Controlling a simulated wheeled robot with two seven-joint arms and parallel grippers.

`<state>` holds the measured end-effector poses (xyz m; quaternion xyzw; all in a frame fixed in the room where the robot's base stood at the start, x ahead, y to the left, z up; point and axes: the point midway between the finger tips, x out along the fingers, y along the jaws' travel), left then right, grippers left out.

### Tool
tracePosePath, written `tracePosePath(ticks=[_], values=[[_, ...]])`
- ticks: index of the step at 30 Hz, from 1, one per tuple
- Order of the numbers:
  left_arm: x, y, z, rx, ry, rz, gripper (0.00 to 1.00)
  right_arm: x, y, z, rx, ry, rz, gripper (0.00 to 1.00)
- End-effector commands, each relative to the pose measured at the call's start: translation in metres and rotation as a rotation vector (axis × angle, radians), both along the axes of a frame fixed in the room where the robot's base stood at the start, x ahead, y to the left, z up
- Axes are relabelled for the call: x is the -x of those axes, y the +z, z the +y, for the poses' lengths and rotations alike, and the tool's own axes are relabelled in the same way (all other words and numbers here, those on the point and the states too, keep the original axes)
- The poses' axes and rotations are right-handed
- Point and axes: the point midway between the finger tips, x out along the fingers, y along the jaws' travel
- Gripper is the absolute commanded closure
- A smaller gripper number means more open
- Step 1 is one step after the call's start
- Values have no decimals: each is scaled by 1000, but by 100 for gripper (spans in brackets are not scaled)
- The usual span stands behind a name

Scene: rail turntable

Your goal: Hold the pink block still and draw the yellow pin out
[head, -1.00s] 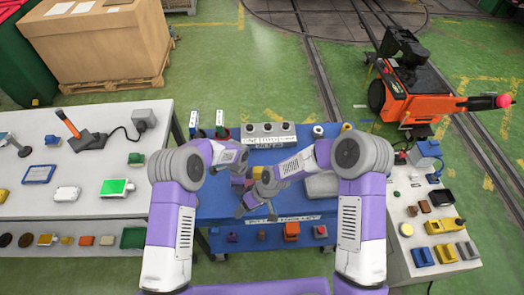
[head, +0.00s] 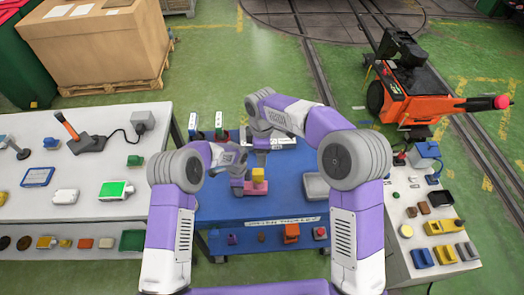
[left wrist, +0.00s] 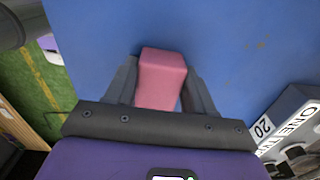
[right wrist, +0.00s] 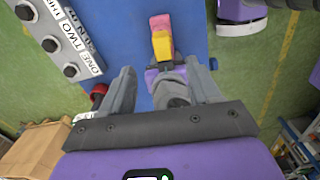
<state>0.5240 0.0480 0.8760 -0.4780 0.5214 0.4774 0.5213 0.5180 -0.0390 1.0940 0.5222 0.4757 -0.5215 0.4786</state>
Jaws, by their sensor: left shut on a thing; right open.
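The pink block (head: 252,188) is on the blue table (head: 275,205) in the head view. My left gripper (left wrist: 160,85) is shut on the pink block (left wrist: 162,65), one finger on each side. The yellow pin (head: 258,174) stands at the block's top; how deep it sits cannot be told. The pin is not seen in the left wrist view. My right gripper (head: 261,149) is behind the block in the head view. In the right wrist view it is open and empty, with the yellow pin (right wrist: 162,44) and part of my left arm showing beyond its fingers.
A grey box with several knobs (right wrist: 68,45), labelled ONE and TWO, stands at the table's far side. A grey tray (head: 316,187) is on the right. White tables with tools and small parts flank the blue table. Its front area is clear.

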Motion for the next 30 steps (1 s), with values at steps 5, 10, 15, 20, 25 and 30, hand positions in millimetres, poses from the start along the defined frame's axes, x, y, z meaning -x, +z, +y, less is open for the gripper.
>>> tracePosePath(ticks=[5, 10, 15, 20, 25, 30], values=[[0, 0, 0, 0, 0, 0, 100, 2, -20, 1, 0, 5, 7, 38], [0, 0, 0, 0, 0, -1, 100, 2, -53, 1, 1, 4, 8, 38], [0, 0, 0, 0, 0, -1, 100, 2, -85, 1, 0, 3, 8, 38], [0, 0, 0, 0, 0, -1, 100, 2, -106, 1, -1, 2, 6, 38], [0, 0, 0, 1, 0, -1, 100, 1, -118, 1, 0, 2, 5, 38], [0, 0, 0, 1, 0, -1, 100, 1, -120, 1, 0, 2, 4, 38]])
